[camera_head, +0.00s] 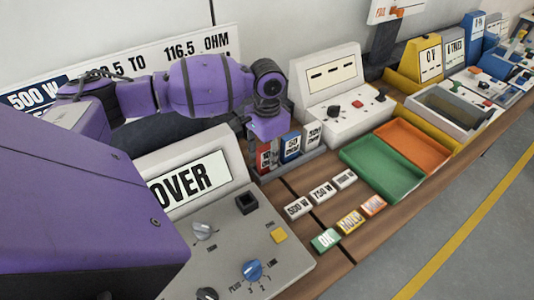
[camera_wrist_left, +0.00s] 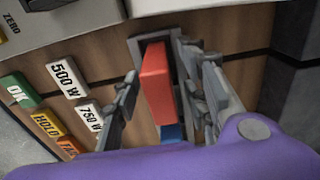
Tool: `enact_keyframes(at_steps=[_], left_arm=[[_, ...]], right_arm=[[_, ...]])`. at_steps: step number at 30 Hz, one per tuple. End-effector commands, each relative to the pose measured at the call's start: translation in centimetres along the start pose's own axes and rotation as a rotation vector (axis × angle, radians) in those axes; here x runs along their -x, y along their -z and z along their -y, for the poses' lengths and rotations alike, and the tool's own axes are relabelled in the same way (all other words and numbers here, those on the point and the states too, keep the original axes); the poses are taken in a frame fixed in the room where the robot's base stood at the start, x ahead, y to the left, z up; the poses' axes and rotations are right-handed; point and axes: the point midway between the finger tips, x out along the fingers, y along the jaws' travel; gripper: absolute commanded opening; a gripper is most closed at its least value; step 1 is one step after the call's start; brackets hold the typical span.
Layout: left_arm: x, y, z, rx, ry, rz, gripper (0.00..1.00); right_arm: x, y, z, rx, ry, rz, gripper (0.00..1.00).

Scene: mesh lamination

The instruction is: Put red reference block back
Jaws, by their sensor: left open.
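The red reference block (camera_head: 264,158) stands upright at the left end of a grey rack (camera_head: 300,163), beside a blue block (camera_head: 290,147) and a grey block (camera_head: 312,134). My left gripper (camera_wrist_left: 158,68) is over the red block. In the left wrist view, its fingers are open on either side of the red block (camera_wrist_left: 157,88), with gaps visible. The blue block (camera_wrist_left: 172,132) shows partly below it. The fingertips are hard to make out in the head view. How deep the red block sits in its slot is partly hidden. My right gripper is not in view.
A grey console (camera_head: 225,255) with knobs stands left of the rack, and a white meter box (camera_head: 335,85) behind it. Label tiles (camera_head: 322,192) lie in front. Green (camera_head: 375,175) and orange (camera_head: 412,145) trays lie right. Bare wood shows between rack and tiles.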

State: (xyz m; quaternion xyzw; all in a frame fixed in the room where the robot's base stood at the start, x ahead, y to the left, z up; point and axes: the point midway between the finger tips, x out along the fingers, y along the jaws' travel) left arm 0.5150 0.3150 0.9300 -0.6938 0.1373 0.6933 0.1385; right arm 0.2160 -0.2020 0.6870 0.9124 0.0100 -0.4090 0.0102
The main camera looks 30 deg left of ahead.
Motion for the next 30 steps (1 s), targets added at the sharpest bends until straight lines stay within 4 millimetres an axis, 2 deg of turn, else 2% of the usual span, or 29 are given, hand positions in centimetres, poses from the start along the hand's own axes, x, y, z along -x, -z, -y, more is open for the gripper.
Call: enact_keyframes(at_steps=[5, 12, 18, 24, 30], left_arm=[[1.6, 0.1, 0.0, -0.001, 0.001, -0.003, 0.4], [6.8, 0.1, 0.0, -0.001, 0.002, -0.005, 0.4], [10.3, 0.1, 0.0, -0.001, 0.001, -0.004, 0.4], [11.9, 0.0, 0.0, -0.001, 0.001, -0.002, 0.4], [12.1, 0.0, 0.0, 0.0, 0.0, -0.001, 0.4]], right_arm=[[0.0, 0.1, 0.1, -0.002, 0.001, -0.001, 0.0], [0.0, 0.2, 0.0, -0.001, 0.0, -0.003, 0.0], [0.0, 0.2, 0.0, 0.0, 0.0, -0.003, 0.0], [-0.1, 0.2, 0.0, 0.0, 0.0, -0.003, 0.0], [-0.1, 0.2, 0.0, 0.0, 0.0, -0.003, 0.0]])
